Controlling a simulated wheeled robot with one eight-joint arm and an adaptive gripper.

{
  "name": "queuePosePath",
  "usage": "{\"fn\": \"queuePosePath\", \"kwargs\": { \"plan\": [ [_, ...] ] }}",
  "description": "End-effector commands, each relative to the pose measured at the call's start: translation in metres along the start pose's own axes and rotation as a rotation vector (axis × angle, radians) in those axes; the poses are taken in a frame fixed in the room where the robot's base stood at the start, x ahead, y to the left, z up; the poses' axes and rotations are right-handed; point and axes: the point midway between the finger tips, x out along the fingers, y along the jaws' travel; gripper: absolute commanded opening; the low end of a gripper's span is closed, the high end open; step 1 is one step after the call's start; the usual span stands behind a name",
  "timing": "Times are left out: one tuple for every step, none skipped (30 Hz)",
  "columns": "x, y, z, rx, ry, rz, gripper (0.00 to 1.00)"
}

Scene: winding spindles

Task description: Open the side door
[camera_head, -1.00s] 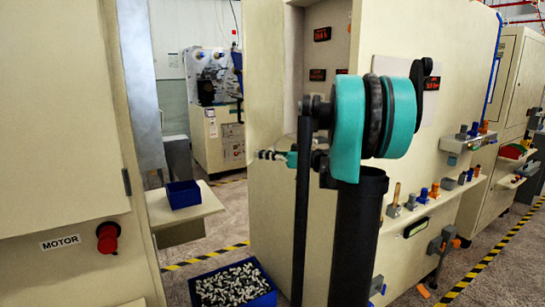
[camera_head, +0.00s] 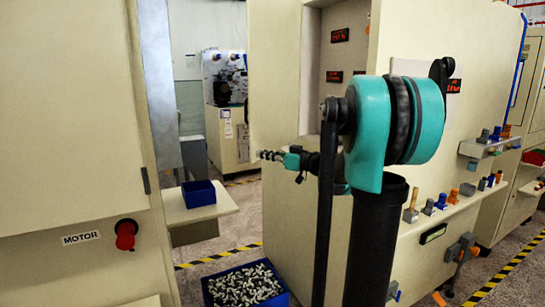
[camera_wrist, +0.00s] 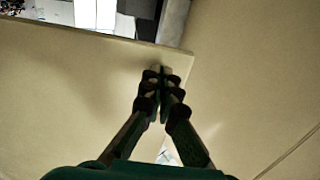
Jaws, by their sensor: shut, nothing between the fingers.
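A cream door-like panel (camera_head: 273,75) stands at the left of the machine's open recess in the head view. In the wrist view the cream panel (camera_wrist: 90,85) fills the left and middle, with its top edge and corner showing. My gripper (camera_head: 265,155) is shut and empty, in front of the panel near its left edge. In the wrist view its fingertips (camera_wrist: 160,72) are together close to the panel's corner; whether they touch it I cannot tell. No handle or latch is visible on the panel.
A cabinet with a red knob (camera_head: 125,234) and MOTOR label stands at left. A blue bin of spindles (camera_head: 246,288) sits on the floor. A blue tray (camera_head: 199,193) rests on a ledge. Shelves with small parts (camera_head: 440,207) line the machine at right.

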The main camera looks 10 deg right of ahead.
Motion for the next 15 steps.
{"fn": "queuePosePath", "kwargs": {
  "plan": [
    [0.011,-0.004,0.0,0.0,0.0,0.016,0.0],
    [0.016,-0.004,0.0,0.0,0.0,0.03,0.0],
    [0.024,-0.005,0.0,0.0,0.0,0.05,0.0],
    [0.029,-0.005,0.0,0.0,0.0,0.065,0.0],
    [0.035,-0.006,0.0,0.0,0.0,0.08,0.0],
    [0.043,-0.006,0.0,0.0,0.0,0.101,0.0],
    [0.049,-0.006,0.0,0.0,0.0,0.116,0.0],
    [0.055,-0.006,0.0,0.0,0.0,0.131,0.0],
    [0.062,-0.005,0.0,0.0,0.0,0.151,0.0],
    [0.068,-0.005,0.0,0.0,0.0,0.166,0.0],
    [0.074,-0.005,0.0,0.0,0.0,0.181,0.0],
    [0.082,-0.004,0.0,0.0,0.0,0.2,0.0],
    [0.087,-0.004,0.0,0.0,0.0,0.216,0.0],
    [0.093,-0.003,0.0,0.0,0.0,0.23,0.0],
    [0.101,-0.002,0.0,0.0,0.0,0.251,0.0]
  ]
}}
